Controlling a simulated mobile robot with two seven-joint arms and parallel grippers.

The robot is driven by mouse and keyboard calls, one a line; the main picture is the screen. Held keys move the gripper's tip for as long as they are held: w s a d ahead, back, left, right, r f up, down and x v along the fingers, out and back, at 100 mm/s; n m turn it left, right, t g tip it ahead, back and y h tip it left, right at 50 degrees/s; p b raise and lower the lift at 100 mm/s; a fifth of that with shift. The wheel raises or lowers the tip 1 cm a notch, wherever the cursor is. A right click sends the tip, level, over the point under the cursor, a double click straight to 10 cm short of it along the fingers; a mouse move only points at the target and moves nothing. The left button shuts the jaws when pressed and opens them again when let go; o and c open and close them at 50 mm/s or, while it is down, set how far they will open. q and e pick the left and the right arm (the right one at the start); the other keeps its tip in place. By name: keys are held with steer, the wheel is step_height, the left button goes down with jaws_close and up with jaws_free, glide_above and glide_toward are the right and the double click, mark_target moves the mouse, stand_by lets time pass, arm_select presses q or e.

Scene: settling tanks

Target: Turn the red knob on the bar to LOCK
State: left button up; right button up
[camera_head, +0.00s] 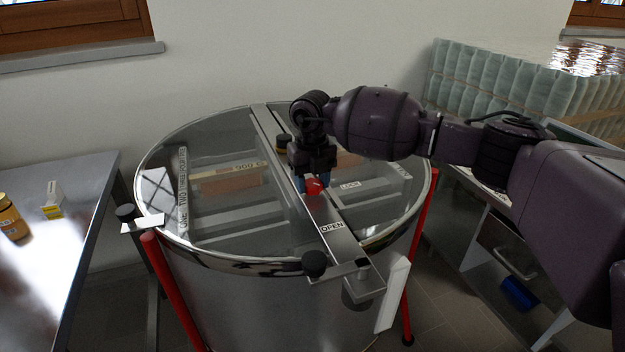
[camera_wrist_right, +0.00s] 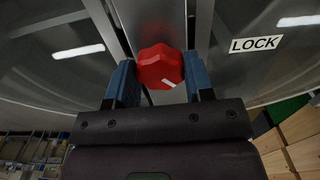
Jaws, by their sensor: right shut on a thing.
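The red knob (camera_head: 314,187) sits on the metal bar (camera_head: 341,240) that crosses the round tank's top. In the right wrist view the knob (camera_wrist_right: 160,66) shows a white pointer mark toward its lower right. My right gripper (camera_head: 313,180) is over the bar, its blue fingers on either side of the knob; the fingers also show in the wrist view (camera_wrist_right: 160,82). It is shut on the knob. The LOCK label (camera_head: 349,184) is right of the knob, and also shows in the wrist view (camera_wrist_right: 256,44). The OPEN label (camera_head: 332,228) is on the bar nearer me. My left gripper is not in view.
The tank (camera_head: 270,258) has a clear lid and red legs. A steel table (camera_head: 75,215) at left holds a jar (camera_head: 11,219) and a small yellow-and-white box (camera_head: 53,203). Stacked glass jars (camera_head: 505,85) stand on the counter at right, behind my right arm.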

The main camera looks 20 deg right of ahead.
mark_target(312, 182)
steer(key=n, duration=0.5)
steer(key=shift+r+n, duration=0.1)
steer(key=shift+n, duration=2.4)
steer(key=o, duration=0.9)
step_height(312, 182, up, 11)
steer(key=shift+f, duration=0.1)
